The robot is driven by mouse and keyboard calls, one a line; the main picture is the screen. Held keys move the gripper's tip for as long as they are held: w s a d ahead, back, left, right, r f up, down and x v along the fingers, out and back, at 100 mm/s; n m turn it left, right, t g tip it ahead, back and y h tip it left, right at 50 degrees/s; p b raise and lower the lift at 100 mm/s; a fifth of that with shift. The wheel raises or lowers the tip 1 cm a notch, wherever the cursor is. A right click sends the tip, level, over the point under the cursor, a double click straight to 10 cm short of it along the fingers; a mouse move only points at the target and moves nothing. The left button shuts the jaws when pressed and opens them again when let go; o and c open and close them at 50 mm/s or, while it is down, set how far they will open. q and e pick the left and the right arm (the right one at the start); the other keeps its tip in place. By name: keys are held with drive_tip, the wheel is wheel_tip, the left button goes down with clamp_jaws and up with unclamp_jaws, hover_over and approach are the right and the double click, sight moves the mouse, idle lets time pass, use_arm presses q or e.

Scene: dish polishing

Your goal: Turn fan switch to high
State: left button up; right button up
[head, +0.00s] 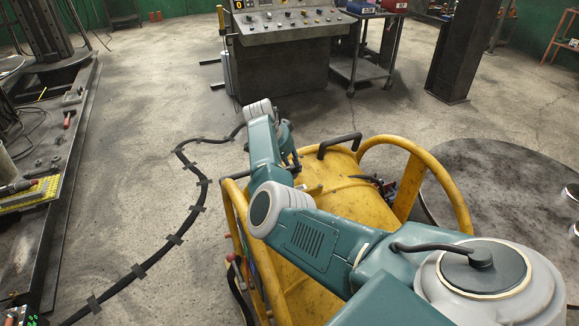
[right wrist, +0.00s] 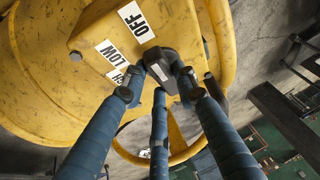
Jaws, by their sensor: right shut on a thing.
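The yellow drum fan (head: 320,205) with tubular rails stands in front of me in the head view. In the right wrist view its yellow housing (right wrist: 90,30) carries a dark grey fan switch (right wrist: 158,62) with a small white mark. White labels sit beside it: OFF (right wrist: 137,20), LOW (right wrist: 112,55) and a third label (right wrist: 118,76), partly hidden by a finger. My right gripper (right wrist: 160,80) is shut on the switch, its blue fingers around it. In the head view my right gripper (head: 290,155) is at the fan's far side, mostly hidden by my arm. My left gripper is out of view.
A control console (head: 285,30) stands behind the fan, with a cart (head: 365,60) beside it. A black cable (head: 180,235) runs along the floor at left. A workbench (head: 40,190) lines the left edge. The floor between cable and console is mostly clear.

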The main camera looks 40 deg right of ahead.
drive_tip(key=n+t+p, duration=0.1)
drive_tip(key=n+p, duration=0.2)
drive_tip(key=p, duration=0.1)
drive_tip(key=n+t+p, duration=0.1)
drive_tip(key=n+p, duration=0.2)
drive_tip(key=p, duration=0.1)
drive_tip(key=s+n+t+p, duration=0.1)
drive_tip(key=n+p, duration=0.3)
drive_tip(key=shift+d+r+t+y+p, duration=0.2)
drive_tip(key=shift+d+t+y+p, duration=0.1)
drive_tip(key=shift+d+t+p, duration=0.1)
drive_tip(key=shift+d+n+p, duration=0.1)
drive_tip(key=shift+n+p, duration=0.55)
drive_tip(key=shift+n, duration=0.15)
drive_tip(key=shift+d+f+n+t+y+p, duration=0.15)
drive_tip(key=shift+n+t+y+p, duration=0.35)
drive_tip(key=shift+n, duration=1.3)
drive_tip(key=shift+d+f+n+t+y, duration=0.1)
drive_tip(key=shift+n+t+y, duration=0.2)
drive_tip(key=shift+n+y, duration=0.65)
drive_tip(key=shift+n, duration=0.45)
